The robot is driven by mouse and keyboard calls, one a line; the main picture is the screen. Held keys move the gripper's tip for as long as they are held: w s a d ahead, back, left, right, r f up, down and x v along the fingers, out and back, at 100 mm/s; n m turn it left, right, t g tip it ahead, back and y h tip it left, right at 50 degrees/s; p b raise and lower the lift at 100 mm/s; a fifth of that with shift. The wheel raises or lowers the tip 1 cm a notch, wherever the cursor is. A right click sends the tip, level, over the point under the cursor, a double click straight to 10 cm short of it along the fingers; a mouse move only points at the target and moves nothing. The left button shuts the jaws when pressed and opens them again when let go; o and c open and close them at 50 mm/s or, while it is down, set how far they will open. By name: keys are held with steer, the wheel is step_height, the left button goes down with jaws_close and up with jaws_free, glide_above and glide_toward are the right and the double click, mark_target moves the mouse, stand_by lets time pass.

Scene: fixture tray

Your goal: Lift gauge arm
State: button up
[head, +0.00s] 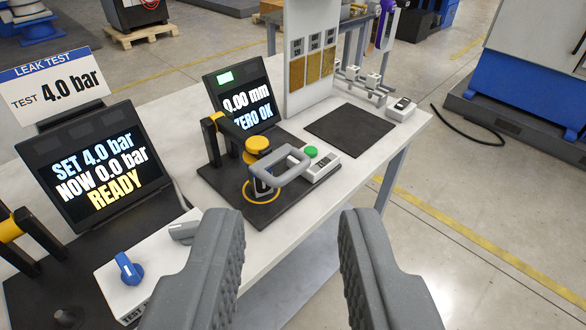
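The gauge station stands on the white table ahead of my gripper. Its black arm (228,130) reaches from a post toward a yellow cap (257,146). A grey loop-shaped handle (283,167) sits beside and below the cap; I cannot tell exactly how they join. A yellow ring (262,198) marks the black base plate (222,180) underneath. The gauge screen (243,100) reads "0.00 mm ZERO OK". My gripper (291,222) is open and empty, its two grey fingers wide apart, nearer to the camera than the handle and apart from it.
A small box with a green button (311,152) stands right of the handle. The leak test screen (86,168) reads "READY"; a blue knob (129,268) is in front. A bare black mat (349,131) lies farther right. An upright panel (313,60) stands behind.

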mark_target(296, 175)
steer(key=shift+o, duration=0.6)
steer(key=w+d+f+n+t+h+p, duration=0.1)
steer(key=w+d+f+n+h+p, duration=0.1)
steer(key=w+d+n, duration=0.3)
steer(key=w+d+f+p, duration=0.1)
steer(key=w+d, duration=0.2)
steer(key=w, duration=0.3)
steer(key=shift+d+f+n+h, duration=0.2)
steer(key=shift+d+n+h, duration=0.1)
steer(key=shift+d+h, duration=0.1)
steer(key=w+f+n+y+p, duration=0.4)
steer(key=w+f+n, duration=0.5)
steer(key=f+n, duration=0.2)
steer(key=a+f+n+g+y+p, duration=0.1)
steer(key=a+f+n+g+y, duration=0.15)
steer(key=f+n+y, duration=0.55)
steer(key=w+a+f+h, duration=0.1)
steer(key=w, duration=0.3)
steer(key=w+a+f+h+b, duration=0.1)
steer(key=w+a, duration=0.1)
steer(key=w, duration=0.1)
steer(key=w+a+f+m+h, duration=0.1)
steer(key=w+a+f, duration=0.1)
steer(key=w, duration=0.2)
steer(key=shift+w+a+t, duration=0.25)
steer(key=shift+w, duration=0.1)
steer(key=shift+c, duration=0.4)
steer(key=shift+f, duration=0.1)
jaws_close()
